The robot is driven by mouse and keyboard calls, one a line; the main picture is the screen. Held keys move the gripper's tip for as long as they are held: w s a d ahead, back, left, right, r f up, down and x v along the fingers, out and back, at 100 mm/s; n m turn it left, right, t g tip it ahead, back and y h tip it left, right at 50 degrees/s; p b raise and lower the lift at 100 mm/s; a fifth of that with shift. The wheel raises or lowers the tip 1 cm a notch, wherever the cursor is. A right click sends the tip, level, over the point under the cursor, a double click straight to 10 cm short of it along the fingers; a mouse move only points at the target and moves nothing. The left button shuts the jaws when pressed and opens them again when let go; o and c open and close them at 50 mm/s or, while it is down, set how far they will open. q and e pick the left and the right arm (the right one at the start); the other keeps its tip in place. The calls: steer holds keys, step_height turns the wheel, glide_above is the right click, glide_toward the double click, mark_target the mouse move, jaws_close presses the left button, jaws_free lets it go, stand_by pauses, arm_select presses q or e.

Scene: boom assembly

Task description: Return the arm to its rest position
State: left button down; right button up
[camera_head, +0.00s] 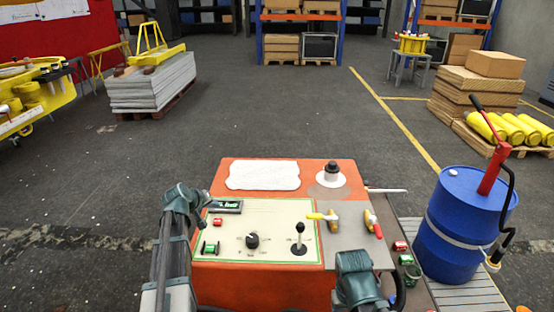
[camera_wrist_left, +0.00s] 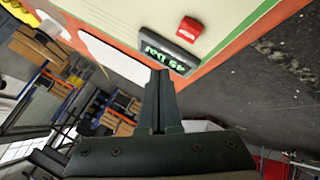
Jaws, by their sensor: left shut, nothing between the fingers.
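My left gripper (camera_head: 208,203) is at the left edge of the orange control console (camera_head: 262,291), beside the small display with green digits (camera_head: 227,206). In the left wrist view its two fingers (camera_wrist_left: 158,102) lie together, shut and empty. The display (camera_wrist_left: 167,52) and a red button (camera_wrist_left: 190,29) show just beyond the fingertips there. My right arm (camera_head: 358,278) stands at the console's front right corner. Its fingers cannot be made out.
A blue drum (camera_head: 463,225) with a red hand pump (camera_head: 492,168) stands at the right. The floor (camera_head: 270,115) behind the console is clear.

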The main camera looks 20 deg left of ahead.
arm_select(q)
steer(key=s+d+m+g, duration=0.1)
steer(key=d, duration=0.3)
steer(key=s+d+m+g+h+p, duration=0.1)
steer(key=d, duration=0.4)
steer(key=s+d+m+p, duration=0.1)
steer(key=d, duration=0.4)
steer(key=shift+d+f+g, duration=0.25)
steer(key=shift+g, duration=0.15)
steer(key=s+d+r+m+g+y+p, duration=0.1)
steer(key=s+d+m+g+y+p, duration=0.2)
steer(key=s+d, duration=1.9)
steer(key=s+m+g+p, duration=0.1)
steer(key=m+g+p, duration=0.1)
steer(key=m, duration=0.3)
steer(key=shift+d+r+m+g+p, duration=0.3)
steer(key=shift+m+g, duration=0.1)
steer(key=shift+g, duration=0.5)
steer(key=shift+s, duration=0.1)
